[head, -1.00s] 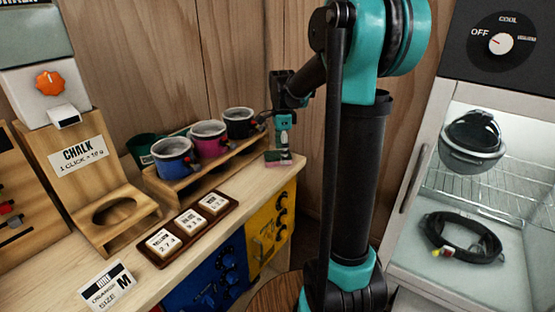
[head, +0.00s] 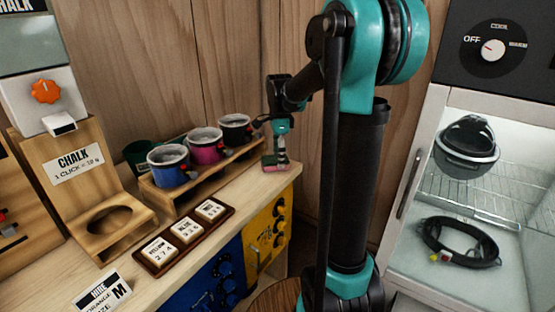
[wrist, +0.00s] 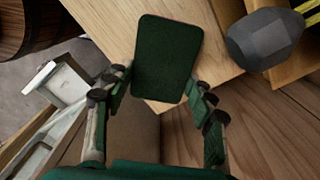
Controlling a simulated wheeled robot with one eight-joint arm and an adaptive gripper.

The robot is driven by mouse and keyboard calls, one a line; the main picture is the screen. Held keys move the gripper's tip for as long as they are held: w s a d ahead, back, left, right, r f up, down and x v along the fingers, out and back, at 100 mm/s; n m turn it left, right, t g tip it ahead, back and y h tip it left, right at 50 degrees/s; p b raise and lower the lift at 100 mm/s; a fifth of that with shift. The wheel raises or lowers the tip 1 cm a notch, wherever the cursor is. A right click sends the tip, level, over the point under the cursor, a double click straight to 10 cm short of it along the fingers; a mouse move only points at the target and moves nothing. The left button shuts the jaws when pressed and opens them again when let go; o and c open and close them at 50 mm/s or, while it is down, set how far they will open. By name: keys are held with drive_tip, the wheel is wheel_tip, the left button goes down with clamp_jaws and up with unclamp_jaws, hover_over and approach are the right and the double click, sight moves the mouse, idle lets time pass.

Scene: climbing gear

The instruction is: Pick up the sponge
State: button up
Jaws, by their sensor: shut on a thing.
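The sponge (head: 276,163) is a small block with a dark green top and a pink side. It is at the far right end of the wooden counter in the head view. In the wrist view its dark green face (wrist: 168,58) fills the space between the fingers. My gripper (head: 282,155) points down at the sponge, and its fingers (wrist: 157,88) are closed against the sponge's two sides near its lower end. I cannot tell whether the sponge is clear of the counter.
Blue, pink and black cups (head: 205,147) stand on a wooden rack (head: 197,180) just left of my gripper. A tray of label tiles (head: 184,237) lies in front of them. A wooden chalk stand (head: 75,190) is at the left. A glass-fronted cabinet (head: 410,200) stands at the right.

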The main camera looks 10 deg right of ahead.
wheel_tip(320, 180, up, 6)
drive_tip(key=shift+f, duration=0.15)
drive_tip(key=shift+s+d+r, duration=0.2)
drive_tip(key=shift+s+d, duration=0.2)
drive_tip(key=shift+d, duration=0.05)
drive_tip(key=s+d, duration=1.3)
drive_tip(key=shift+o, duration=0.3)
drive_tip(key=c, duration=0.3)
drive_tip(key=shift+c, duration=0.2)
